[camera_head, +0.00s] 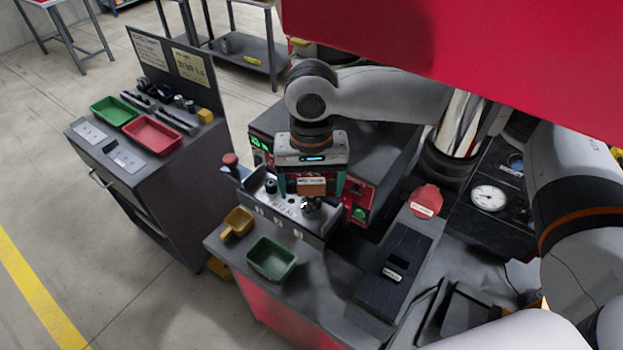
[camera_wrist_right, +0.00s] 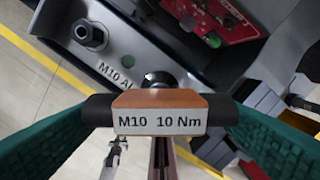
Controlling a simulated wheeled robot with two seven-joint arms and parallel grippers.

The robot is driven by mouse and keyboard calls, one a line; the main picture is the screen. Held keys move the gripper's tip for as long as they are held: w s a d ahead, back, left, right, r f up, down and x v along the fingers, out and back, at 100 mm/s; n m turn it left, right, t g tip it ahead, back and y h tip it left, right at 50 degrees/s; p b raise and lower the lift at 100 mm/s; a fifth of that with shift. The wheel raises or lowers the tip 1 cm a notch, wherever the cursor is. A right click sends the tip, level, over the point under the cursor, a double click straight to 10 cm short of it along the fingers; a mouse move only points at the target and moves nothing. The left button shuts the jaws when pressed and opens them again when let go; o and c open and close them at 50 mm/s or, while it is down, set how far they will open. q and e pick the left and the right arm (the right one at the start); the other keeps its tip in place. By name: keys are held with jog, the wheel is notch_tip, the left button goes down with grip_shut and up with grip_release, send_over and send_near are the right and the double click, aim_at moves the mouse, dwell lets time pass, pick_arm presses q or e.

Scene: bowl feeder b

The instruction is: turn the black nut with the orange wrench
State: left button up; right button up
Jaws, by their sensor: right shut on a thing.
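My right gripper (camera_head: 311,188) points down at the grey fixture (camera_head: 286,213) on the bench. In the right wrist view its two green fingers (camera_wrist_right: 160,122) are shut on the ends of a black bar. The orange wrench (camera_wrist_right: 158,99), labelled "M10 10 Nm", is the orange block on that bar; it also shows in the head view (camera_head: 311,184). A dark round part (camera_wrist_right: 160,78), perhaps the black nut, shows just beyond the wrench. Whether the wrench is seated on it is hidden. My left gripper is not in view.
A green bin (camera_head: 271,258) and a small yellow bin (camera_head: 237,222) stand in front of the fixture. A red-fronted machine (camera_head: 364,190) is close behind it. A grey cabinet (camera_head: 165,190) with red and green trays stands to the left.

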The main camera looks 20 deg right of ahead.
jog(key=shift+r+m+p, duration=0.15)
jog(key=shift+m+p, duration=0.55)
jog(key=shift+p, duration=0.25)
jog(key=shift+m+p, duration=0.4)
jog(key=shift+p, duration=0.1)
jog(key=shift+r+p, duration=0.85)
jog(key=shift+r, duration=1.5)
